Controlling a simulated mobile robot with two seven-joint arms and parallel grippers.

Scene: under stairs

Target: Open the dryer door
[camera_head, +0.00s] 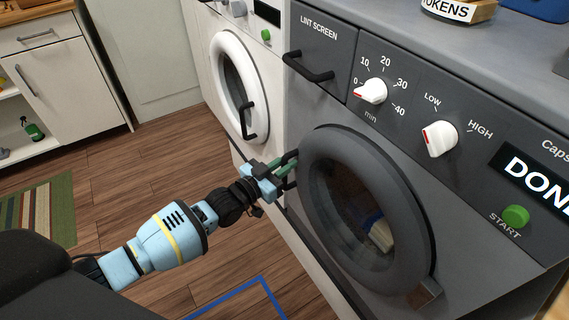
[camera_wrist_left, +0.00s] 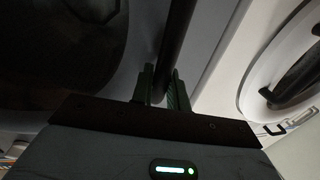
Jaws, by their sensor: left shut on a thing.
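The grey dryer (camera_head: 330,110) stands at the right in the head view. Its round dark door (camera_head: 412,215) looks closed, with a dark glass window and some cloth dimly visible inside. The black door handle (camera_head: 290,158) is on the door's left side. My left gripper (camera_head: 281,167) reaches it from the left and is shut on the handle. In the left wrist view the handle is a dark vertical bar (camera_wrist_left: 176,42) between the green fingers (camera_wrist_left: 162,88). My right gripper is not in view.
A white washer (camera_head: 268,75) with a round door stands left of the dryer. The dryer panel carries white knobs (camera_head: 440,138) and a green start button (camera_head: 516,216). The wooden floor (camera_head: 165,165) in front is mostly clear, with a striped rug (camera_head: 45,208) at left.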

